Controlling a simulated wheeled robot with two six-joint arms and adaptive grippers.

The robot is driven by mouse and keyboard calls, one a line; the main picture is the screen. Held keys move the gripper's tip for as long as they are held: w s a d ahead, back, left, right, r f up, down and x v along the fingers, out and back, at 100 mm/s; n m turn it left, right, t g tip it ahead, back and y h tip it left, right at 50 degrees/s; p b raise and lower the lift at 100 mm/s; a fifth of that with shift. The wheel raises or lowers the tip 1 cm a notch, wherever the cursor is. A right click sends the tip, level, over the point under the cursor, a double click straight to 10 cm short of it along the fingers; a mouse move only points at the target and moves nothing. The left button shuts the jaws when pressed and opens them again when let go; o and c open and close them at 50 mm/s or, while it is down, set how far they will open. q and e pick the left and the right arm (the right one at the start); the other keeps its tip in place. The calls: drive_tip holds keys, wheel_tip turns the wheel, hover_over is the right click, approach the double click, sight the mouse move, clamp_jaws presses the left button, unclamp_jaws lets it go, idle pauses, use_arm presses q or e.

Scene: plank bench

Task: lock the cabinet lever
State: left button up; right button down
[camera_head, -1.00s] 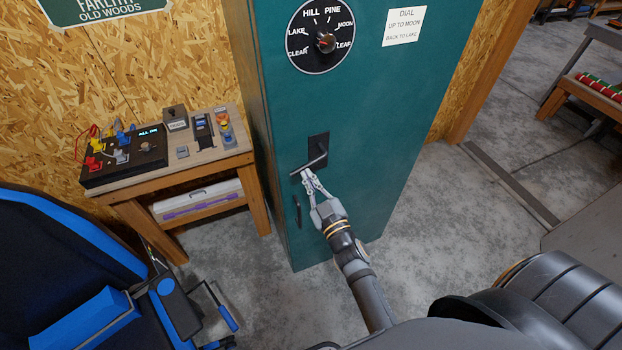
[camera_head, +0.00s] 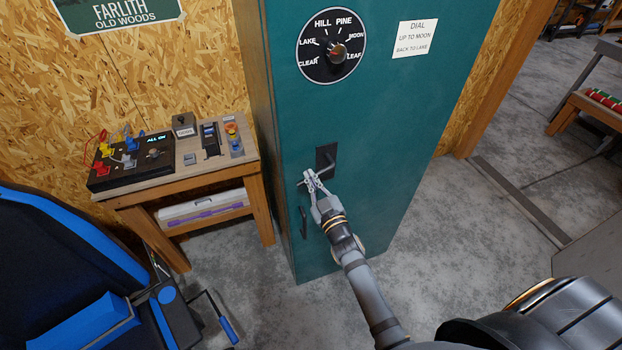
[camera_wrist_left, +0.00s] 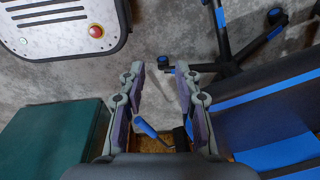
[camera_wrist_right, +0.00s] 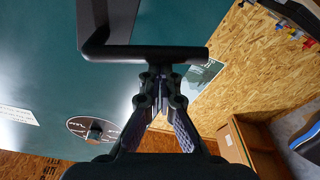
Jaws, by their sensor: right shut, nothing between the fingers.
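The teal cabinet (camera_head: 390,130) stands upright in front of me. Its dark lever (camera_head: 328,167) sits on a black plate and slants down to the left in the head view. My right gripper (camera_head: 311,180) is shut and empty, its fingertips at the lever bar. In the right wrist view the black lever bar (camera_wrist_right: 150,53) crosses just beyond the closed fingertips (camera_wrist_right: 160,75); I cannot tell whether they touch. A dark pull handle (camera_head: 303,222) is lower on the door. My left gripper (camera_wrist_left: 160,75) is open and empty, away from the cabinet, and not seen in the head view.
A dial (camera_head: 333,47) and a white note (camera_head: 414,39) are higher on the cabinet. A small bench (camera_head: 205,185) with switch boxes stands left of it. A blue and black chair (camera_head: 70,270) fills the lower left.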

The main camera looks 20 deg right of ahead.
drive_tip(key=shift+f+n, duration=0.25)
drive_tip(key=shift+n, duration=0.25)
drive_tip(key=shift+f, duration=0.1)
drive_tip(key=d+f+n+g+b, duration=0.1)
drive_tip(key=d+f+n, duration=0.2)
drive_tip(key=n, duration=0.4)
drive_tip(key=d+f+n+y+b, duration=0.1)
drive_tip(key=d+f+n+b, duration=0.1)
drive_tip(key=n, duration=0.5)
drive_tip(key=shift+d+f+g, duration=0.4)
drive_tip(key=shift+d+f, duration=0.05)
drive_tip(key=shift+f, duration=0.05)
drive_tip(key=shift+n, duration=0.3)
drive_tip(key=shift+w, duration=0.1)
